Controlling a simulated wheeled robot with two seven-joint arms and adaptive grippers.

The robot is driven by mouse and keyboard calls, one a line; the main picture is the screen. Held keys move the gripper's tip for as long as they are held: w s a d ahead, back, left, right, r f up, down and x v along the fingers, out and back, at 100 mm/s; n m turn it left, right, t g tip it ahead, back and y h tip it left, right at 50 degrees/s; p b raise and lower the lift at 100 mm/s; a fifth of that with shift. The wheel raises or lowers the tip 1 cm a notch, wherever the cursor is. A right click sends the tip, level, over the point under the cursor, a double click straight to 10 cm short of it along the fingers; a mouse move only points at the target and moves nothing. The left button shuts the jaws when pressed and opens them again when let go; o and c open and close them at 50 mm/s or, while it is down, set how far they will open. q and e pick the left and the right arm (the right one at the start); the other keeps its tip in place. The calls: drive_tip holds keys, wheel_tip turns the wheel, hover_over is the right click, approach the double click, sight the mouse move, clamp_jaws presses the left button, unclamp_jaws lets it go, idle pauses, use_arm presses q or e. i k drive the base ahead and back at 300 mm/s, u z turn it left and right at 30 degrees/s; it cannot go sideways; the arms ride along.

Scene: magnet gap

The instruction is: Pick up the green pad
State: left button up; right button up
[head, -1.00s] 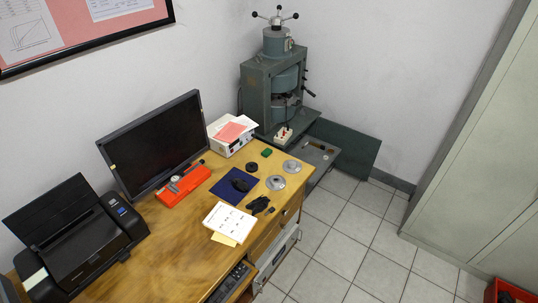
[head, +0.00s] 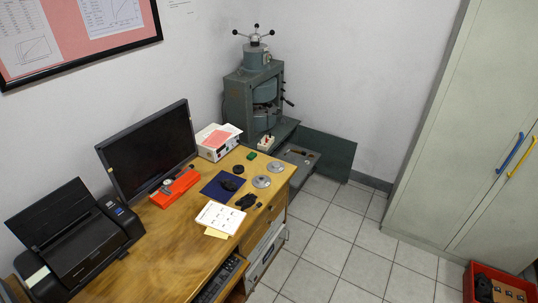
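The green pad (head: 252,155) is a small green block lying on the wooden desk (head: 165,235). It sits near the desk's far right end, just right of the white box with papers and behind a small black disc (head: 238,168). Nothing covers it. Neither of my grippers shows in the head view.
On the desk are a monitor (head: 150,148), a printer (head: 75,232), an orange-red tray (head: 175,188), a blue mat (head: 213,188), two metal discs (head: 261,182) and white papers (head: 220,217). A grey-green magnet machine (head: 254,100) stands behind.

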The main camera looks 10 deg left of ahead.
sight(252, 156)
drive_tip(key=z, duration=0.6)
drive_tip(key=i, duration=2.1)
drive_tip(key=u, duration=0.55)
